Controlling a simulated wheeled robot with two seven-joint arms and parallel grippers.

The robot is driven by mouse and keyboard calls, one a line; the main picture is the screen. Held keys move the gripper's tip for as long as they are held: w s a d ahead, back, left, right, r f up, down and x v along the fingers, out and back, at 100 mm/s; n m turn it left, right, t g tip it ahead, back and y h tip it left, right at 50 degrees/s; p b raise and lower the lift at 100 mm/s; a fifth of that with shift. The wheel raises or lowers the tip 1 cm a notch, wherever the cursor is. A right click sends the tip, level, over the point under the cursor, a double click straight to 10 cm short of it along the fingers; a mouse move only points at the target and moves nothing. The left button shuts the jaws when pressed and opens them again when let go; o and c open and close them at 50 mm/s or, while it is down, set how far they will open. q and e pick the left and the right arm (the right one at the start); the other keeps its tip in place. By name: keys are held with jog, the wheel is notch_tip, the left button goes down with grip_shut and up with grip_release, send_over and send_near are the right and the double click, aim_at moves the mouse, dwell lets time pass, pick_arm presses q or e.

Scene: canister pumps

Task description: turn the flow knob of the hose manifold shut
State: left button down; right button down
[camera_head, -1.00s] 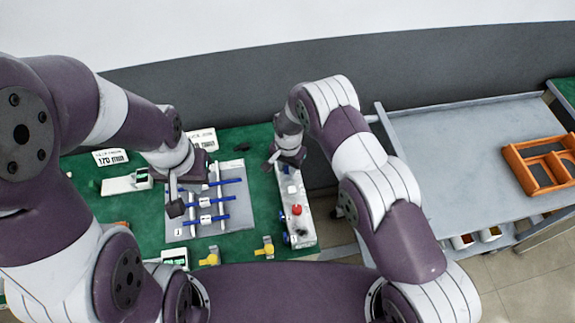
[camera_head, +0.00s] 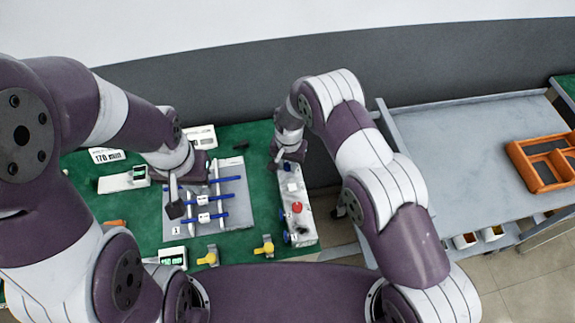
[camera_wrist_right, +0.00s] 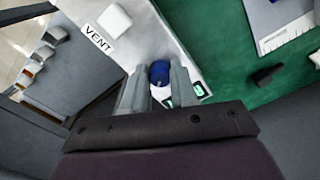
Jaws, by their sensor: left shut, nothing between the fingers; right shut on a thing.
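The hose manifold appears to be the long pale panel (camera_head: 308,226) right of centre, with a red knob (camera_head: 297,207) and a white square block (camera_head: 292,188) on top. In the right wrist view the panel (camera_wrist_right: 178,42) carries a VENT label (camera_wrist_right: 98,38) and a blue knob (camera_wrist_right: 160,72). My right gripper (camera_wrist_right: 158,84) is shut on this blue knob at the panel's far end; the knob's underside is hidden. In the head view my right gripper (camera_head: 284,165) hides most of it. My left gripper (camera_head: 175,209) is shut and empty over the grey plate.
The grey plate (camera_head: 236,212) bears blue rods (camera_head: 212,218) on pale rails, left of the panel. Yellow fittings (camera_head: 264,246) lie at the near edge of the green mat (camera_head: 140,215). A grey table (camera_head: 460,140) with an orange tray (camera_head: 528,172) stands right.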

aim_at(289, 165)
jog(key=n+b, duration=0.1)
jog(key=n, duration=0.1)
jog(key=n+b, duration=0.2)
jog(key=n, duration=0.1)
jog(key=shift+w+n+b, duration=0.25)
jog(key=shift+n+b, duration=0.05)
jog(key=shift+b, duration=0.1)
jog(key=shift+r+n+b, duration=0.1)
jog(key=shift+n+b, duration=0.5)
jog(key=shift+n, duration=0.6)
jog(key=shift+r+n+b, duration=0.1)
jog(key=shift+n+b, duration=0.35)
jog(key=shift+n, duration=0.85)
jog(key=c, duration=0.9)
grip_release()
jog(key=shift+s, duration=0.1)
notch_tip(289, 165, up, 13)
jog(key=shift+d+f+b, duration=0.15)
jog(key=shift+f+b, duration=0.05)
jog(key=shift+b, duration=1)
